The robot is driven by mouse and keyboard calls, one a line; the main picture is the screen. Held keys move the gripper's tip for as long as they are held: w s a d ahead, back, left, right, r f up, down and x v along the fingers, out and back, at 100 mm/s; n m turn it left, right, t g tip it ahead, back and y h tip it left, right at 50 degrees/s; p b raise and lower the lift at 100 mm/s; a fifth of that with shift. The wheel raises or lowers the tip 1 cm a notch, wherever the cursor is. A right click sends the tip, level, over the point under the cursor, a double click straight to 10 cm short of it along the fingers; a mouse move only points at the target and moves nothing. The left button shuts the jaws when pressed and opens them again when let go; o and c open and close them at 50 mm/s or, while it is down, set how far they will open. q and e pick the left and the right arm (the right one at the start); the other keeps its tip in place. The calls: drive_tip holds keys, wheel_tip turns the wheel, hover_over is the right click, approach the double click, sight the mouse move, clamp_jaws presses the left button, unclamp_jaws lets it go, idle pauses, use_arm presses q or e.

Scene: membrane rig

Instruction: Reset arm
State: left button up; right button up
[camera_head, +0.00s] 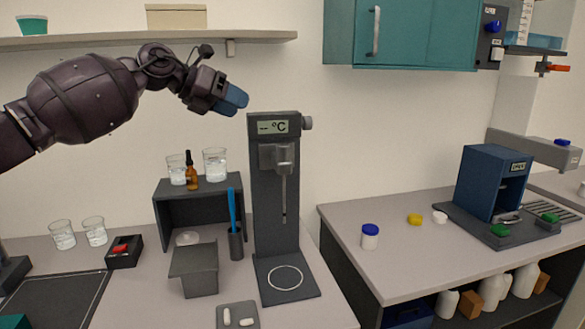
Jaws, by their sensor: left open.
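My left gripper (232,99) is in the air at the upper left, with blue fingertips pointing right and slightly down. It is open, and I see nothing between its fingers. Its dark arm comes in from the left edge. The gripper is above and to the left of a dark stand with a °C display (273,127), apart from it. A probe hangs from the stand over a base plate (288,278) with a white ring. My right gripper is not in view.
A dark shelf (165,212) carries two beakers and a brown dropper bottle (191,172). A wall shelf (120,39) runs above my arm. A blue device (490,180) stands on the right counter. A gap separates the two counters.

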use_arm(q)
drive_tip(key=s+d+f+n+t+h, duration=0.3)
drive_tip(key=d+f+n+h, duration=0.2)
drive_tip(key=d+n+h, duration=0.25)
drive_tip(key=s+a+f+n+t+y, duration=0.2)
drive_tip(key=a+f+n+t+y, duration=0.15)
drive_tip(key=f+n, duration=0.45)
drive_tip(key=s+a+f+n+t+y, duration=0.2)
drive_tip(key=a+f+n+t+y, duration=0.15)
drive_tip(key=f+n, duration=0.45)
drive_tip(key=s+a+f+n+t+y, duration=0.3)
drive_tip(key=f+n+y, duration=0.1)
drive_tip(key=f+n, duration=0.4)
drive_tip(key=s+a+f+n+g+y, duration=0.2)
drive_tip(key=s+a+f+n, duration=0.1)
drive_tip(key=s+f, duration=0.7)
drive_tip(key=s+a+f+n+g+y, duration=0.2)
drive_tip(key=s+a+f+n+y, duration=0.1)
drive_tip(key=s+f, duration=0.7)
drive_tip(key=s+a+f+n+g+y, duration=0.2)
drive_tip(key=s+a+f, duration=0.4)
drive_tip(key=s+f, duration=0.4)
drive_tip(key=s+n+y, duration=0.1)
drive_tip(key=n, duration=0.1)
drive_tip(key=shift+a+f+n+g, duration=0.3)
drive_tip(key=shift+a+n+g, duration=0.05)
drive_tip(key=shift+a+g, duration=0.05)
